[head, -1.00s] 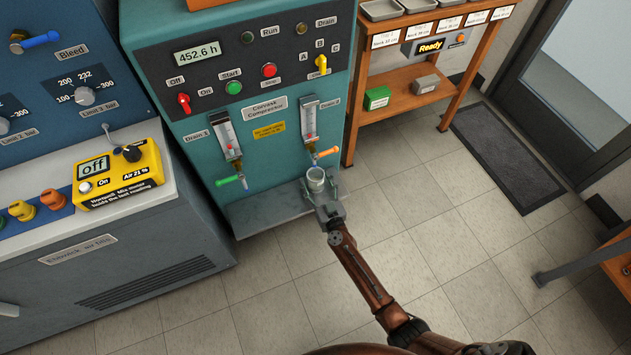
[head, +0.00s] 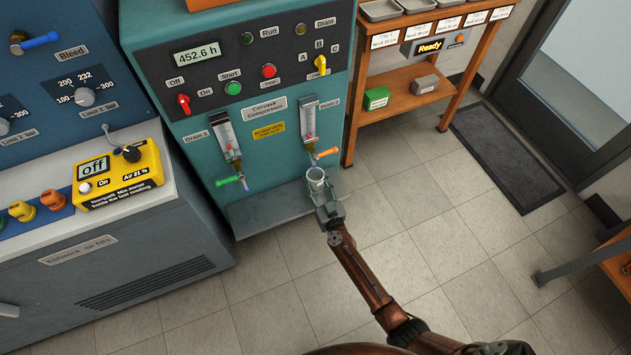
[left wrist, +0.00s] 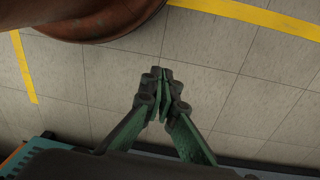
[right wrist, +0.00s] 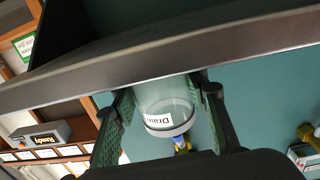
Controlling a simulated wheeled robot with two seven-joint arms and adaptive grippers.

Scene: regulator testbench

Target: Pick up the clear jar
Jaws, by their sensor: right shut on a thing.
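The clear jar (head: 316,178) is a small see-through cup with a pale rim. It is at the compressor's front shelf, below the right drain tube with the orange handle. My right gripper (head: 323,203) is shut on the jar. In the right wrist view the jar (right wrist: 166,108) sits between the two fingers of the right gripper (right wrist: 163,100), and a "Drain" label shows through it. I cannot tell whether the jar still touches the shelf. My left gripper (left wrist: 163,80) shows only in the left wrist view, with its fingertips together and nothing between them, above the floor.
The teal compressor (head: 165,75) has a shelf (head: 265,210) along its foot. The drain with the orange handle (head: 327,153) is just above the jar. A wooden rack (head: 400,85) stands to the right. Bare tiled floor lies in front.

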